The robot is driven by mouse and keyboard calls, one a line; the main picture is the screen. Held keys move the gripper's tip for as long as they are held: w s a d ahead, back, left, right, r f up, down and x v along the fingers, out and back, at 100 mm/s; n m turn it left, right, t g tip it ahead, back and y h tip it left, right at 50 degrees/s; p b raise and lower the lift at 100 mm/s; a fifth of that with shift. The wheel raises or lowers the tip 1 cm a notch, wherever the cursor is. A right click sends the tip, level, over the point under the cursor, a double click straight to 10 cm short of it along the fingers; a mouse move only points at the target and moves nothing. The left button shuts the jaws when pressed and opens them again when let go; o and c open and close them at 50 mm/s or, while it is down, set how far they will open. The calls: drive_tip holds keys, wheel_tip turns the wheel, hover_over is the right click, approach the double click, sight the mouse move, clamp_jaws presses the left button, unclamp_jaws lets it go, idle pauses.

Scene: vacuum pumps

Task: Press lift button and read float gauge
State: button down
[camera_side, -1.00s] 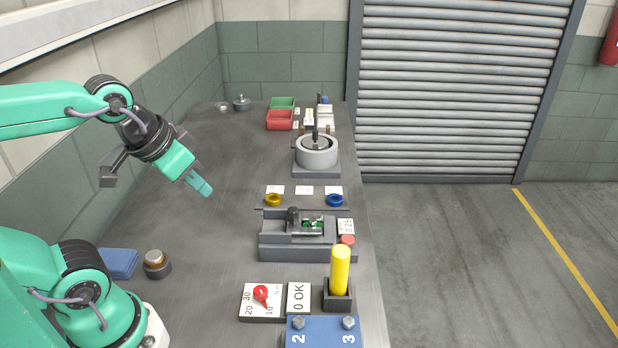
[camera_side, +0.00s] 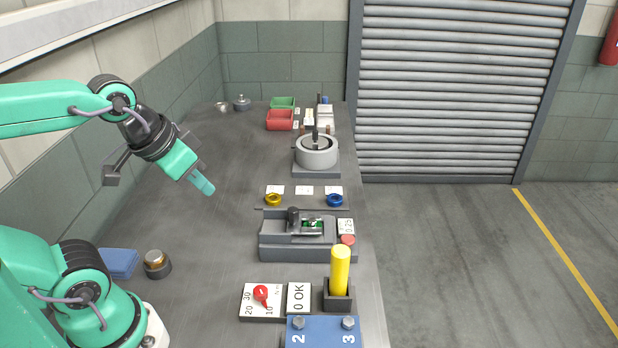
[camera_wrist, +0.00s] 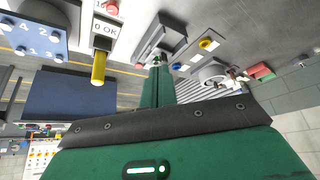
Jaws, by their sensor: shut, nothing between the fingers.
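My gripper (camera_side: 204,186) is shut and empty, held in the air above the left part of the bench. The grey fixture (camera_side: 272,245) stands to its right, with a dark post and a small green part on top. A white plate (camera_side: 346,227) at the fixture's right end seems to read 0.25; I take it for the float gauge. A red round button (camera_side: 347,240) sits just in front of this plate and may be the lift button. My gripper is well apart from both. In the wrist view, my fingers (camera_wrist: 157,62) overlap the fixture (camera_wrist: 165,32).
A yellow cylinder (camera_side: 340,268) stands upright in a dark holder near the front. Left of it are a 0 OK plate (camera_side: 298,298) and a dial with a red knob (camera_side: 260,293). The left bench is mostly clear.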

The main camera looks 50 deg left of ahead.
drive_tip(key=w+d+f+m+t+h, duration=0.1)
drive_tip(key=w+d+m, duration=0.15)
drive_tip(key=w, duration=0.45)
drive_tip(key=w+d+f+m+t, duration=0.1)
drive_tip(key=w+d+f+m, duration=0.15)
drive_tip(key=w, duration=0.45)
drive_tip(key=m+t+h, duration=0.1)
drive_tip(key=m, duration=0.5)
hover_over(344, 240)
wheel_tip(344, 240, down, 6)
drive_tip(key=shift+r, duration=0.1)
drive_tip(key=shift+f, duration=0.25)
drive_tip(key=shift+f, duration=4.2)
